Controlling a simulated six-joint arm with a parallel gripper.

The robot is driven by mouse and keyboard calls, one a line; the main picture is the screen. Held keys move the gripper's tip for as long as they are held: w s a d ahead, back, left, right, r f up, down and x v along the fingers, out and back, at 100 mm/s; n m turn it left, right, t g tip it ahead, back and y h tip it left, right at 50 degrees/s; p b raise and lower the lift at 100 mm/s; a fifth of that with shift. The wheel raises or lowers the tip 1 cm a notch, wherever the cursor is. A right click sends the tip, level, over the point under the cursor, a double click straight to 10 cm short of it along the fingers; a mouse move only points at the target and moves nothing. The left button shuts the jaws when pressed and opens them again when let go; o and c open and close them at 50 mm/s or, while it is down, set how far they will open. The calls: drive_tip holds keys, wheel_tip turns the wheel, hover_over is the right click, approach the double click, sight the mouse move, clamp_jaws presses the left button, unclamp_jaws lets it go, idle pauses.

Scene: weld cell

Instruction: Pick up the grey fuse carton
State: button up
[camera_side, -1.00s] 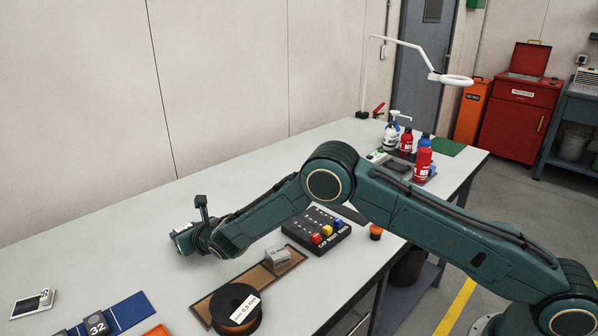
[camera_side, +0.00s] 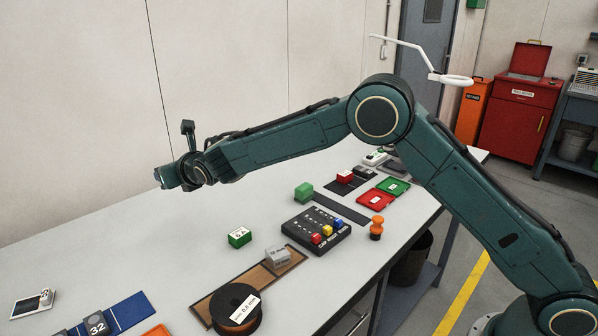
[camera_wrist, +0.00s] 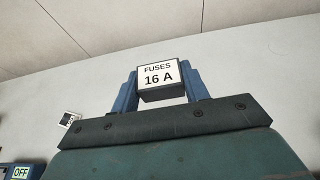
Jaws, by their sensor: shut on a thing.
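The grey fuse carton (camera_wrist: 161,94) is between the two blue fingers of my gripper (camera_wrist: 160,86) in the wrist view. Its white label reads "FUSES 16 A" and faces the camera. The fingers touch it on its left and right sides, and the gripper is shut on it. In the side view my gripper (camera_side: 163,179) is raised well above the left part of the bench, in front of the wall. The carton is barely visible there at the gripper's tip.
Below, on the bench, are a green block (camera_side: 239,237), a grey block (camera_side: 278,256) on a brown board, a wire spool (camera_side: 236,309), a black button panel (camera_side: 316,231) and a blue mat (camera_side: 130,311). The bench's left middle is clear.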

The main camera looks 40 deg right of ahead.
drive_tip(key=shift+r, duration=0.6)
